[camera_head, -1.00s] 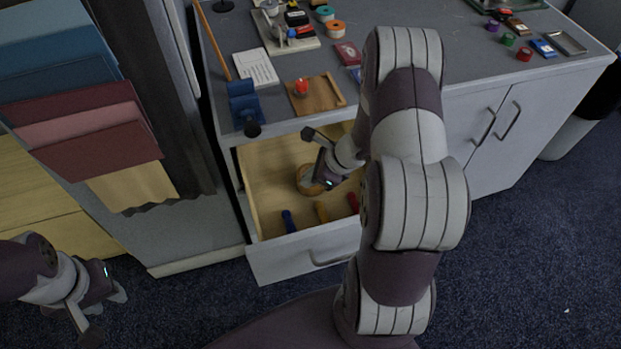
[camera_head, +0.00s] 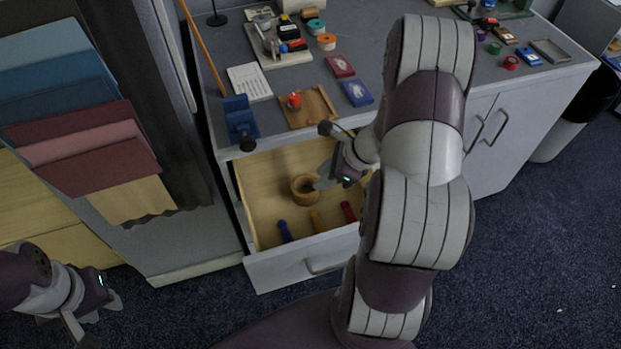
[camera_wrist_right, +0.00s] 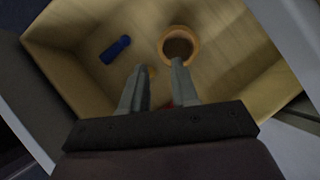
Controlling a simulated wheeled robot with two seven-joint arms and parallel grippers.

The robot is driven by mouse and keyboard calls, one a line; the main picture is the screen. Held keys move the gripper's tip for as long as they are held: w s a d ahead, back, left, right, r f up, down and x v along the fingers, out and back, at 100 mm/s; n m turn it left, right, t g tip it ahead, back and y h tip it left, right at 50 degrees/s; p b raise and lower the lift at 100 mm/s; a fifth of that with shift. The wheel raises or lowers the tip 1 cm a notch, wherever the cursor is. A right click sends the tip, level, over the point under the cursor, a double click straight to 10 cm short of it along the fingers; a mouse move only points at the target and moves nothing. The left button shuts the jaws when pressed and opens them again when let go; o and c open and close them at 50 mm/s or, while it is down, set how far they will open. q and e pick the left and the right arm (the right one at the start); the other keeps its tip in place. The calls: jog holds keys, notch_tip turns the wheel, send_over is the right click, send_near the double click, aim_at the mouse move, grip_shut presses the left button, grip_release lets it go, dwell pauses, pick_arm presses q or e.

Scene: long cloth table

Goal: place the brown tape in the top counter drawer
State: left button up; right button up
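The brown tape (camera_head: 303,196) is a ring on the floor of the open top drawer (camera_head: 265,168), behind the coloured handles. It also shows in the right wrist view (camera_wrist_right: 165,50), just beyond the fingers, with its hole visible. My right gripper (camera_head: 321,178) is over the drawer, to the right of the tape. In the right wrist view its two fingers (camera_wrist_right: 157,78) are spread with nothing between them. My left gripper (camera_head: 113,302) hangs low at the left, away from the counter; its fingers are too small to judge.
Blue (camera_head: 284,231), yellow (camera_head: 317,221) and red (camera_head: 348,211) handles lie in the drawer's front. The counter (camera_head: 385,50) above holds a wooden board (camera_head: 309,108), a blue tool (camera_head: 240,118) and cards. Shut cabinet doors (camera_head: 497,125) stand at right.

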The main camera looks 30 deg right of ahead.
jog(key=s+a+r+n+g+h, duration=0.1)
jog(key=s+a+r+n, duration=0.1)
jog(key=n, duration=0.7)
jog(key=s+a+r+n+g+h, duration=0.1)
jog(key=a+r+n, duration=0.3)
jog(key=n, duration=0.5)
jog(key=s+a+r+n+g+h, duration=0.1)
jog(key=s+a+r+n+h, duration=0.1)
jog(key=a+n, duration=0.4)
jog(key=s+r+n, duration=0.1)
jog(key=n, duration=0.2)
jog(key=shift+s+a+g+h+p, duration=0.3)
jog(key=shift+s+a, duration=0.05)
jog(key=shift+s, duration=0.05)
jog(key=shift+r, duration=0.1)
